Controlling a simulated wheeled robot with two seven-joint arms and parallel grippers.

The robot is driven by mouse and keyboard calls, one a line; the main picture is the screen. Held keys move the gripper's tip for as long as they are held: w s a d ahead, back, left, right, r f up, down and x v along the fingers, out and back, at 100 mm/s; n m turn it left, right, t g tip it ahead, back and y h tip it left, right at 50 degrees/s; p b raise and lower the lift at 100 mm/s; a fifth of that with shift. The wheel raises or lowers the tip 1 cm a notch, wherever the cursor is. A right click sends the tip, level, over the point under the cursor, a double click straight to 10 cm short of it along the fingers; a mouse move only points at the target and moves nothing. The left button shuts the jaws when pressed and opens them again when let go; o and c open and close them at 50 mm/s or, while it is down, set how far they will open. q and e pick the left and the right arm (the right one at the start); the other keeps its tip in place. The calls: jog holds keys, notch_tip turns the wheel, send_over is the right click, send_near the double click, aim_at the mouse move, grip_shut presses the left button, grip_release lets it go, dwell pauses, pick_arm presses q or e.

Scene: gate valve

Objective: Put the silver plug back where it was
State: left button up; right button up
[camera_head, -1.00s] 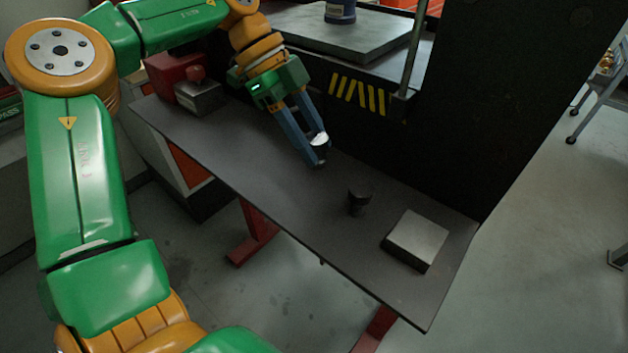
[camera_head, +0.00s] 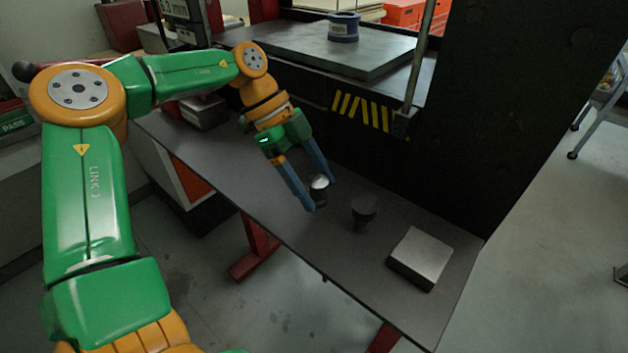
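The silver plug (camera_head: 319,182) shows as a bright silver top on a dark lower part, between the fingertips of my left gripper (camera_head: 319,193). The two blue fingers close on it from either side, and it appears held above the dark table (camera_head: 258,195). Its underside is partly hidden, and I cannot tell the exact gap to the table. A black, wide-topped plug (camera_head: 364,209) stands on the table to the right of the gripper. My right gripper is not in view.
A silver-topped block (camera_head: 421,257) sits near the table's right end. A black press wall with a yellow-striped plate (camera_head: 362,110) rises behind the table. A blue ring (camera_head: 344,27) stands on the grey press plate (camera_head: 335,55). The table's middle is mostly clear.

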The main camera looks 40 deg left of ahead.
pick_arm(q)
jog(key=shift+r, duration=0.2)
jog(key=p+v, duration=0.3)
jog(key=v, duration=0.9)
